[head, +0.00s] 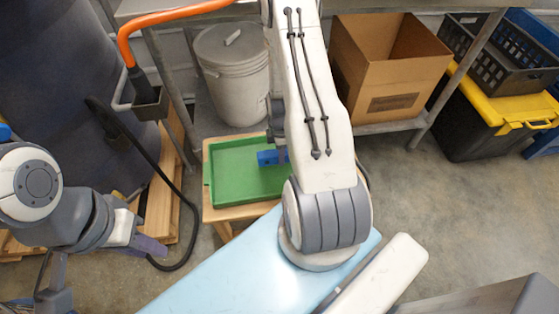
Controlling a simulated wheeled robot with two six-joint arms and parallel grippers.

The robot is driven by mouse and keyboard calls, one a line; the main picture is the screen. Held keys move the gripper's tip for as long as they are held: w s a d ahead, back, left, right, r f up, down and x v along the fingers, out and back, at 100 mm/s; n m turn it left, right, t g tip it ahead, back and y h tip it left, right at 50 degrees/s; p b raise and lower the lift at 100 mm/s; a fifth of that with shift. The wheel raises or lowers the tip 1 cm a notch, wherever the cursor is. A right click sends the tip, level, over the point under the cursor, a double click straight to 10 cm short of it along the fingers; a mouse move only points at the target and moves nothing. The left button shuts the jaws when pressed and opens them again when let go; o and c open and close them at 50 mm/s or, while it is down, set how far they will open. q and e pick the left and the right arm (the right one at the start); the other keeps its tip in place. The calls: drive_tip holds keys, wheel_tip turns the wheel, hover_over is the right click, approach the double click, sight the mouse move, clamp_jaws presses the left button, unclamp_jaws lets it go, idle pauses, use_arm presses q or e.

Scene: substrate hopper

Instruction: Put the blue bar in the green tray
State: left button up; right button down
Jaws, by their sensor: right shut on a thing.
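The green tray (228,187) lies on a small wooden stand in the middle of the head view. The blue bar (267,158) shows over the tray's right part, partly hidden behind my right arm. My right gripper (282,154) is shut on the bar. I cannot tell whether the bar touches the tray floor or hangs just above it. My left gripper (150,246) is low at the left, away from the tray and the bar; its fingers are not clear enough to tell open from shut.
The wooden stand (238,213) bears the tray. Behind it are a lidded white bucket (238,85) and an open cardboard box (385,75) on a shelf. A black hose (190,225) curves between my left gripper and the stand. A black bin with a yellow lid (490,105) stands at right.

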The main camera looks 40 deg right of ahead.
drive_tip(key=shift+f+b, duration=0.4)
drive_tip(key=shift+f, duration=1.4)
drive_tip(key=shift+f, duration=0.15)
drive_tip(key=shift+c, duration=2)
unclamp_jaws()
wheel_tip(320, 180, up, 12)
drive_tip(key=p, duration=0.3)
drive_tip(key=shift+r, duration=0.2)
